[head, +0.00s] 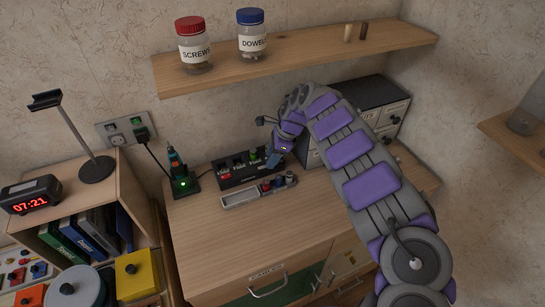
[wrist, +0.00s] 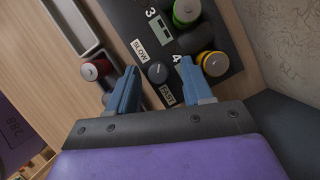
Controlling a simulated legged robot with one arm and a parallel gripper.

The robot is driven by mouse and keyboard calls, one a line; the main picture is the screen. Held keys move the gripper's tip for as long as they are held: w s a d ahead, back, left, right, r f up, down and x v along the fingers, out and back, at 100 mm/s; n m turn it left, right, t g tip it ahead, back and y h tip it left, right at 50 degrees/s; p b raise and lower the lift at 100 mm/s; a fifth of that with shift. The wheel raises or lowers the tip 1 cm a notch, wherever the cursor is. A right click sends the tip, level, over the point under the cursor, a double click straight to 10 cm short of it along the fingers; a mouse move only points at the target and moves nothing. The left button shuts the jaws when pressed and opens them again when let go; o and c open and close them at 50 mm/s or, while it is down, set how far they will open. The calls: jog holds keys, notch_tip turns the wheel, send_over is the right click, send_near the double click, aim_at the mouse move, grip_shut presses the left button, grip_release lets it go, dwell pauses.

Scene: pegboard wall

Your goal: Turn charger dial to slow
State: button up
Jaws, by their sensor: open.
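The battery charger (head: 235,180) is a black unit on the wooden cabinet top, with several batteries in it. In the wrist view, its dark panel (wrist: 215,35) carries a small round grey dial (wrist: 157,73). A SLOW label (wrist: 139,50) lies on the upper left of the dial and a FAST label (wrist: 168,95) on the lower right. Which label the dial points to is too small to tell. My gripper (wrist: 158,66) is open, with one blue finger on each side of the dial; I cannot tell whether they touch it. In the head view my gripper (head: 276,155) hides the charger's right end.
A screwdriver-like tool in a lit stand (head: 183,185) is at left, a grey drawer unit (head: 380,100) behind my arm. A shelf (head: 300,58) with jars hangs above. The front cabinet top is clear.

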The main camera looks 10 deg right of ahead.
notch_tip(320, 180, up, 4)
jog(key=shift+f+p, duration=0.1)
jog(key=shift+p, duration=0.7)
jog(key=s, duration=0.5)
jog(key=shift+s+p, duration=0.25)
jog(key=shift+p, duration=0.05)
jog(key=s+r, duration=0.1)
jog(key=s, duration=0.9)
jog(key=shift+s+p, duration=0.2)
jog(key=shift+p, duration=0.2)
jog(key=shift+a, duration=0.1)
